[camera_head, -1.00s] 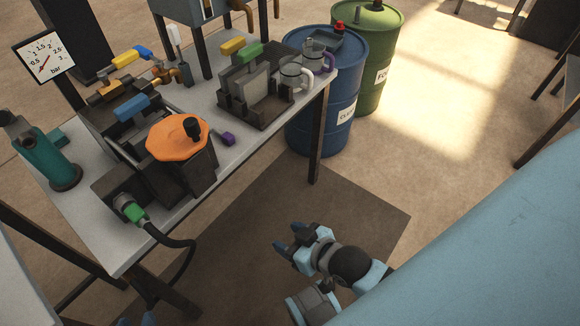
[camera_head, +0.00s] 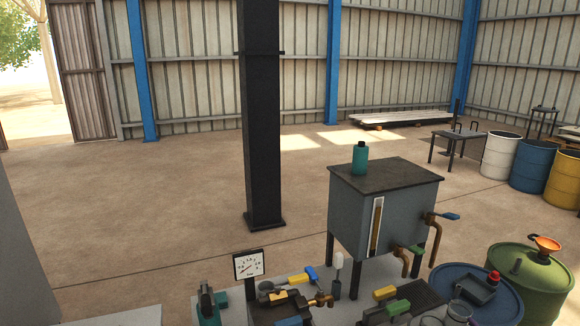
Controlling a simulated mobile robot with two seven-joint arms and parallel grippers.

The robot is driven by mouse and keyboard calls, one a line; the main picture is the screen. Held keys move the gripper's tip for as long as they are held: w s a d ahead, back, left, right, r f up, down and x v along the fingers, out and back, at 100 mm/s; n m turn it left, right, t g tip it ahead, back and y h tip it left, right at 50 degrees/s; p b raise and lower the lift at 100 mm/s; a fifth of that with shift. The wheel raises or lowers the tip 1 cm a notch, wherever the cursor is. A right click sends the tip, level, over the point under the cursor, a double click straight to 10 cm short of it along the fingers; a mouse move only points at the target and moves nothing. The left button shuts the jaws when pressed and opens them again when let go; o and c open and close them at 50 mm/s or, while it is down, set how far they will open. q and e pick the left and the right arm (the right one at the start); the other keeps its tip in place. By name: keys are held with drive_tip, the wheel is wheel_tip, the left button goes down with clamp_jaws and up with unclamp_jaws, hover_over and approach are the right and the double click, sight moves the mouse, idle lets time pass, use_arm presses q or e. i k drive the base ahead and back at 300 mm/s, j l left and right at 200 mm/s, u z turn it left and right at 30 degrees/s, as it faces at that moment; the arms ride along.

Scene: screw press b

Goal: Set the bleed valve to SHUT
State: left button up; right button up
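I cannot tell which valve is the bleed valve, as no label is readable. In the head view a brass valve (camera_head: 320,301) on the bench has a blue lever (camera_head: 312,275) that stands tilted up. Neither of my grippers is in view.
The grey tank (camera_head: 350,220) stands on dark legs with a teal bottle (camera_head: 359,158) on top. A black column (camera_head: 262,130) rises behind the bench. Blue (camera_head: 465,280) and green (camera_head: 540,280) drums stand at right. The floor behind is open.

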sight(294, 280)
drive_tip(key=l+u, duration=0.55)
drive_tip(key=u, duration=0.2)
drive_tip(key=l+u, duration=0.35)
